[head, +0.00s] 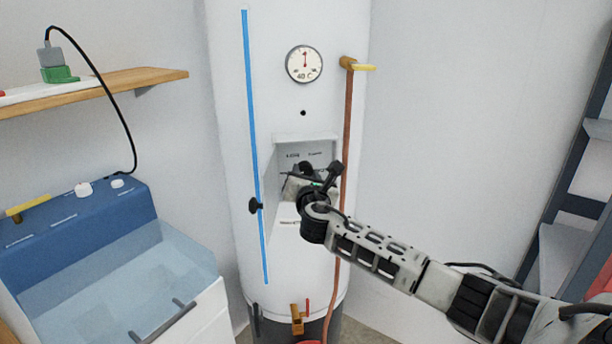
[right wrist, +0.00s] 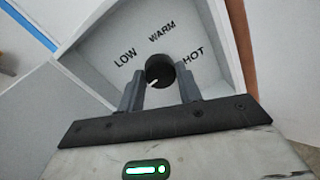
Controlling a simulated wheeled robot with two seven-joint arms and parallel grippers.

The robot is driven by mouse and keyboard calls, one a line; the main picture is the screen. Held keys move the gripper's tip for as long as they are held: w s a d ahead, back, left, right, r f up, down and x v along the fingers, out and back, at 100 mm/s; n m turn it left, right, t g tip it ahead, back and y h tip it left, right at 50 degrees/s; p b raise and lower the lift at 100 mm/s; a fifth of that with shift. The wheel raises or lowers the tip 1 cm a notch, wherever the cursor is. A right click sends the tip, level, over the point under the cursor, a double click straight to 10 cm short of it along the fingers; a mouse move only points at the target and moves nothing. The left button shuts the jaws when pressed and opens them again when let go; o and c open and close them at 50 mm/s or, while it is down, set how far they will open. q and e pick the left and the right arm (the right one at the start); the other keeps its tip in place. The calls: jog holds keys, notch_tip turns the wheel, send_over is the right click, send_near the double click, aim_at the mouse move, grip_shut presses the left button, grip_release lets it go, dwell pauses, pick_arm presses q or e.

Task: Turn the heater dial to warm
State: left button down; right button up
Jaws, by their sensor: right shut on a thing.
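The heater is a tall white cylinder (head: 225,120) with a recessed box (head: 305,141) in its front. In the right wrist view, a round black dial (right wrist: 160,68) sits on the recess's back wall below the printed words LOW, WARM and HOT. The dial's white mark points to the lower left, not at WARM. My right gripper (right wrist: 160,92) reaches into the recess, its two grey fingers on either side of the dial and shut on it. In the head view my right gripper (head: 300,186) and wrist hide the dial. My left gripper is out of view.
A gauge (head: 304,64) reading 40 C is above the recess. A copper pipe (head: 347,130) with a yellow-handled valve (head: 354,65) runs close by on the right. A blue strip (head: 251,120) with a black knob is on the left. A blue-backed basin (head: 130,265) stands left.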

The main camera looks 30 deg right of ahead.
jog(key=m, duration=0.6)
jog(key=m+b, duration=0.1)
jog(key=m, duration=0.5)
jog(key=shift+y, duration=0.4)
jog(key=m, duration=0.6)
jog(key=shift+s+d+y, duration=0.1)
jog(key=shift+d+y, duration=0.05)
jog(key=shift+y, duration=0.15)
jog(key=m, duration=0.6)
jog(key=shift+m+y, duration=0.3)
jog(key=shift+y, duration=0.1)
jog(key=o, duration=1)
jog(key=v, duration=0.5)
jog(key=b+v, duration=0.1)
jog(key=v, duration=0.4)
jog(key=b+v, duration=0.1)
jog(key=v, duration=0.5)
jog(key=shift+f, duration=0.35)
